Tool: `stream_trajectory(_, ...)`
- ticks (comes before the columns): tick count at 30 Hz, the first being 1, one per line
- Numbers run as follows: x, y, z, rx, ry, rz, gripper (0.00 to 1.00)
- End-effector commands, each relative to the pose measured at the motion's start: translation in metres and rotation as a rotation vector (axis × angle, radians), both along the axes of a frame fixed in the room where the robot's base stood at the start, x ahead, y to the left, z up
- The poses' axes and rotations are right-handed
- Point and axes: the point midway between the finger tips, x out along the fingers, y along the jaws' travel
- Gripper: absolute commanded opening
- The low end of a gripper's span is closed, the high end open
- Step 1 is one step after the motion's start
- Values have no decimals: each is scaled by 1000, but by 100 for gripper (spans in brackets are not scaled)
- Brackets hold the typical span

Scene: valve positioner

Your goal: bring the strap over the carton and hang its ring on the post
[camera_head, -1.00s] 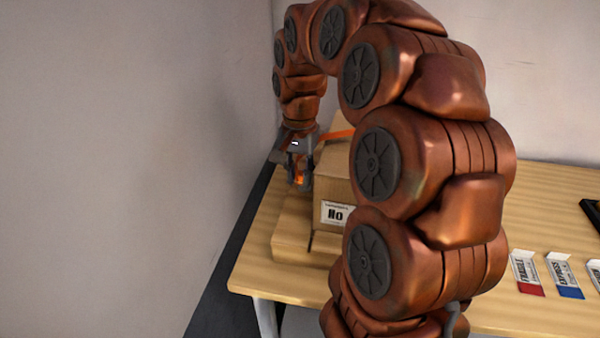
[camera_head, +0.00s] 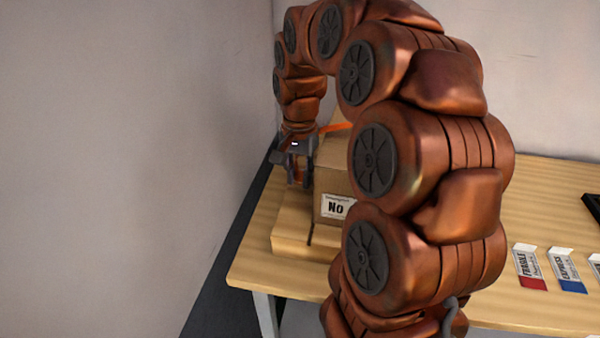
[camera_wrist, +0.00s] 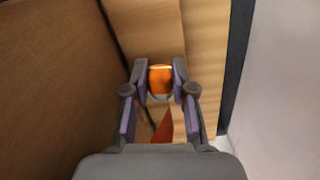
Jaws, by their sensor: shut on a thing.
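The carton (camera_head: 330,182), brown with a "NO" label, stands on the table at the left, partly behind my arm; its side fills the left of the wrist view (camera_wrist: 55,75). The orange strap (camera_head: 335,132) shows between the carton's top and my gripper. My gripper (camera_head: 297,182) points down beside the carton's left side. In the wrist view its fingers (camera_wrist: 160,72) are shut on the strap's orange end (camera_wrist: 160,80). More strap (camera_wrist: 164,125) shows between the fingers and the palm. I cannot make out the ring or the post clearly.
A low wooden block or ledge (camera_head: 290,232) lies at the carton's left foot. The wooden table (camera_head: 250,270) ends close to the left, beside the wall. Label cards (camera_head: 530,268) lie at the right front. A dark object (camera_head: 594,208) sits at the right edge.

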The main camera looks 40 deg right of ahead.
Motion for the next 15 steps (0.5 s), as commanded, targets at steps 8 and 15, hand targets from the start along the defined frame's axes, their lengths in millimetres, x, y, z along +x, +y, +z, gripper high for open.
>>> stream_trajectory(8, 0, 0, -6, 0, 0, 0, 0)
stream_trajectory(15, 0, 0, -11, 0, 0, 0, 0)
